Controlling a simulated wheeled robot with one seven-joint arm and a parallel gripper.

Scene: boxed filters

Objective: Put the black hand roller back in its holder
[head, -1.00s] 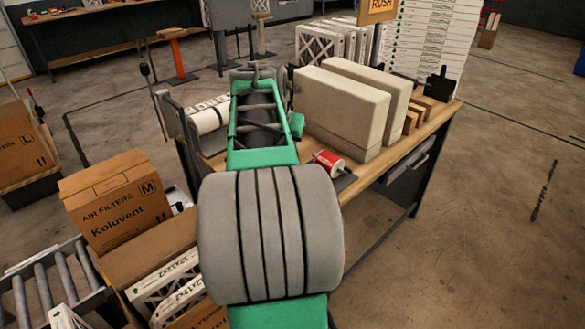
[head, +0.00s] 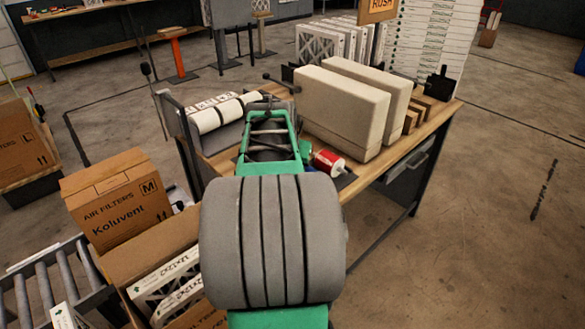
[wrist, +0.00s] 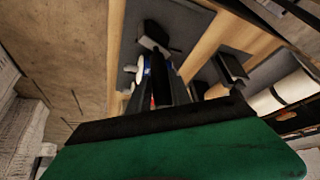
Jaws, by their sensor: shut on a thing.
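My gripper (wrist: 163,82) shows in the wrist view, shut on a narrow black thing (wrist: 160,75) between its dark fingers, which appears to be the black hand roller. Most of the held thing is hidden by the fingers. Beyond it, a small black block (wrist: 154,36) stands on a grey mat (wrist: 185,17). Another black block (wrist: 231,68) stands on a second grey mat to the right. Either might be the holder; I cannot tell. In the head view my own arm hides the gripper and what it holds.
A red roll with white ends (head: 328,161) lies on the workbench (head: 432,118) right of my arm. Two tall beige blocks (head: 340,110) stand behind it. White rolls (head: 222,112) lie at the left. A black stand (head: 440,84) is at the right corner.

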